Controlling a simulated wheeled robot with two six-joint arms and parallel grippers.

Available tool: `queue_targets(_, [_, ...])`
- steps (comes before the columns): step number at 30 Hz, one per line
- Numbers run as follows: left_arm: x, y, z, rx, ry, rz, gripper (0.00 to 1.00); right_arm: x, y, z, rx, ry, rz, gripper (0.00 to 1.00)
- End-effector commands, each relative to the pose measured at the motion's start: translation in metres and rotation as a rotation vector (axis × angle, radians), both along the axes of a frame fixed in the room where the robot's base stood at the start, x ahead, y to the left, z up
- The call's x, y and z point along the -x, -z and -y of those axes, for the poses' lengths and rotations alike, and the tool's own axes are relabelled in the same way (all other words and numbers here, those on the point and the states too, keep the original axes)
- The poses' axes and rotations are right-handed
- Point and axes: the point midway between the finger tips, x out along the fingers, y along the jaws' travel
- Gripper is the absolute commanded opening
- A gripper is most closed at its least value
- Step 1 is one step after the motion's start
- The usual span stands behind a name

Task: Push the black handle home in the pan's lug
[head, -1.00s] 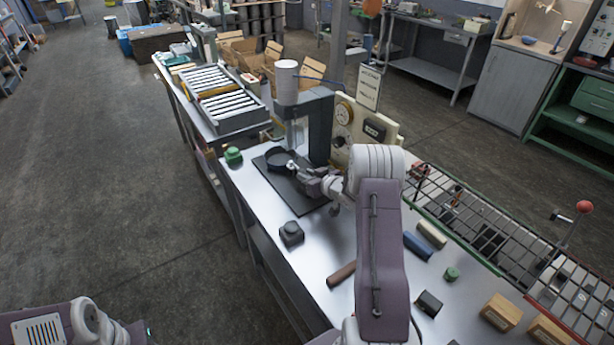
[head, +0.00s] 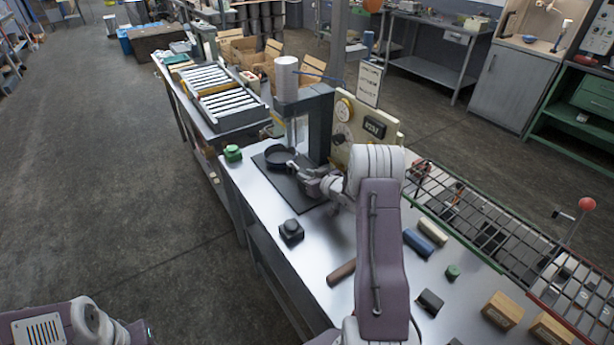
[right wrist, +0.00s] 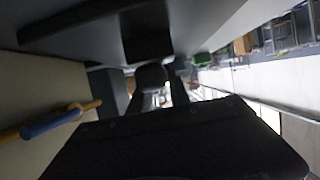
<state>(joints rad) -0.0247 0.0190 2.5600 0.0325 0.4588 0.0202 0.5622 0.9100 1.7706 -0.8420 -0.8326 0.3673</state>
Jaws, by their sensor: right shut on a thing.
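The dark round pan (head: 279,158) sits on the black mat (head: 309,201) at the foot of the grey press-like stand. My right gripper (head: 297,168) is low over the mat, at the near right side of the pan. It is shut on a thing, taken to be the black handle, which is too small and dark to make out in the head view. In the right wrist view a dark rounded shape (right wrist: 152,76) lies between the fingers. The lug is hidden, so I cannot tell how far the handle is seated. Of my left arm only links show, at the lower left.
The grey stand (head: 318,125) rises close behind the pan, with a gauge panel (head: 366,135) to its right. A green block (head: 233,153) and a dark knobbed block (head: 291,230) stand on the bench. Bare bench top lies around the knobbed block.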

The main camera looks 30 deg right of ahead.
Motion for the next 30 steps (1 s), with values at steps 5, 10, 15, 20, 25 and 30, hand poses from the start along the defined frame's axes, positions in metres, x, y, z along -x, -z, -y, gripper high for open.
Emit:
queue_targets(5, [0.0, 0.002, 0.0, 0.0, 0.0, 0.0, 0.36, 0.0, 0.003, 0.0, 0.0, 0.0, 0.001, 0.0])
queue_targets(10, [0.0, 0.004, 0.0, 0.0, 0.0, 0.0, 0.36, 0.0, 0.005, 0.0, 0.0, 0.0, 0.001, 0.0])
queue_targets(15, [0.0, 0.003, 0.0, 0.0, 0.0, 0.0, 0.36, 0.0, 0.004, 0.0, 0.0, 0.0, 0.001, 0.42])
queue_targets(20, [0.0, 0.003, 0.0, 0.0, 0.0, 0.0, 0.36, 0.0, 0.004, 0.0, 0.0, 0.0, 0.0, 0.48])
queue_targets(25, [0.0, 0.004, 0.0, 0.0, 0.0, 0.0, 0.36, 0.001, 0.004, 0.0, 0.0, 0.0, 0.0, 0.48])
queue_targets(30, [0.0, 0.007, 0.0, 0.0, 0.0, 0.0, 0.36, 0.023, -0.005, 0.003, -0.001, 0.004, 0.001, 0.48])
